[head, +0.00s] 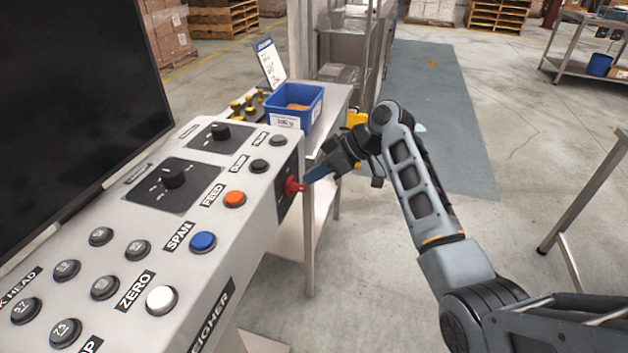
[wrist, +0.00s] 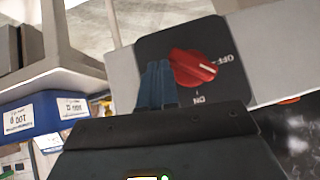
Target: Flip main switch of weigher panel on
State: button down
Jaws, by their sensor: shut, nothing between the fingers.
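The main switch is a red rotary knob (head: 292,186) on a black plate at the right end face of the weigher panel (head: 262,205). In the wrist view the red knob (wrist: 193,67) shows close up, with OFF to its right and ON below it. Its white mark points right, toward the OFF side. My gripper (head: 309,179) is beside the knob. In the wrist view its blue-grey fingers (wrist: 155,85) are shut and empty, just left of the knob. I cannot tell whether they touch it.
The panel top carries black dials and several push buttons, among them orange (head: 234,198), blue (head: 203,241) and white (head: 162,299). A dark screen (head: 75,95) stands at left. A blue bin (head: 293,106) sits on the table behind the panel. The floor at right is mostly open.

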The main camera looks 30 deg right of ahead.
jog(key=shift+w+d+f+b, duration=0.1)
jog(key=shift+f+b, duration=0.25)
jog(key=shift+f, duration=0.4)
dwell(1.0)
jog(key=v, duration=0.7)
jog(key=shift+s+d+r+b, duration=0.2)
jog(key=shift+d+r+b, duration=0.05)
jog(key=shift+b, duration=0.15)
